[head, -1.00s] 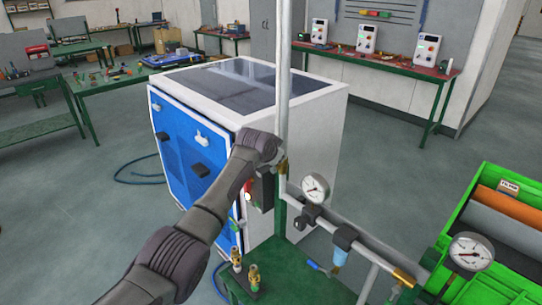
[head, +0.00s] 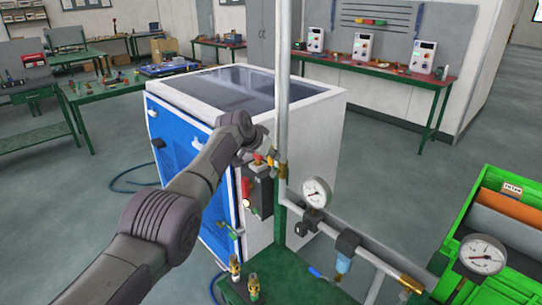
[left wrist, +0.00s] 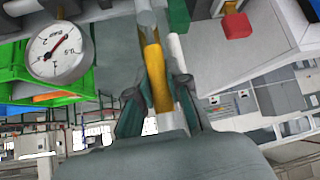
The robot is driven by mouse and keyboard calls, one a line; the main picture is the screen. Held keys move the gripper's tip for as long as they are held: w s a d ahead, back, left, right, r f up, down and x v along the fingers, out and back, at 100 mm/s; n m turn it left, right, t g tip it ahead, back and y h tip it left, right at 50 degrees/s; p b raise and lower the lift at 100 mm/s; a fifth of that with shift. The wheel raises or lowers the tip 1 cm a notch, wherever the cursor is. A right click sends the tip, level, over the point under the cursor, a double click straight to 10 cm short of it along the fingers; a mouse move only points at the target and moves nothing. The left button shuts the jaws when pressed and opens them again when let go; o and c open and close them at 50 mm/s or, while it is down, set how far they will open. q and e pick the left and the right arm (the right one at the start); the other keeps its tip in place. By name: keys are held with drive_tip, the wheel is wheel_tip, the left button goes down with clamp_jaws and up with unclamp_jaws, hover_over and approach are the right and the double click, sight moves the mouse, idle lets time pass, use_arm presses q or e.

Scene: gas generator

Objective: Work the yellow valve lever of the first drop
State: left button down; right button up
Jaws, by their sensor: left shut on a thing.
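The yellow valve lever (left wrist: 157,75) is between the two fingers of my left gripper (left wrist: 160,95) in the left wrist view. The fingers are shut on it, one on each side. In the head view my left gripper (head: 257,150) is beside the brass valve (head: 281,170) on the grey vertical pipe (head: 283,90). The lever is small there and mostly hidden by my gripper. My right gripper is not in view.
A dark box with a red part (head: 247,190) hangs just below my gripper. A pressure gauge (head: 316,192) and a horizontal pipe are to the right. The white and blue cabinet (head: 320,130) stands close behind. Brass fittings (head: 253,285) stand on the green bench.

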use_arm(q)
drive_tip(key=shift+s+f, duration=0.1)
drive_tip(key=shift+f, duration=0.15)
drive_tip(key=c, duration=1.1)
unclamp_jaws()
drive_tip(key=shift+r, duration=0.1)
drive_tip(key=shift+s+a+r, duration=0.15)
drive_tip(key=shift+a+r, duration=0.1)
drive_tip(key=shift+r, duration=0.25)
drive_tip(key=v, duration=1)
drive_tip(key=shift+s+a+r, duration=0.2)
drive_tip(key=shift+s+r, duration=0.05)
drive_tip(key=shift+s, duration=0.05)
drive_tip(key=shift+f, duration=0.15)
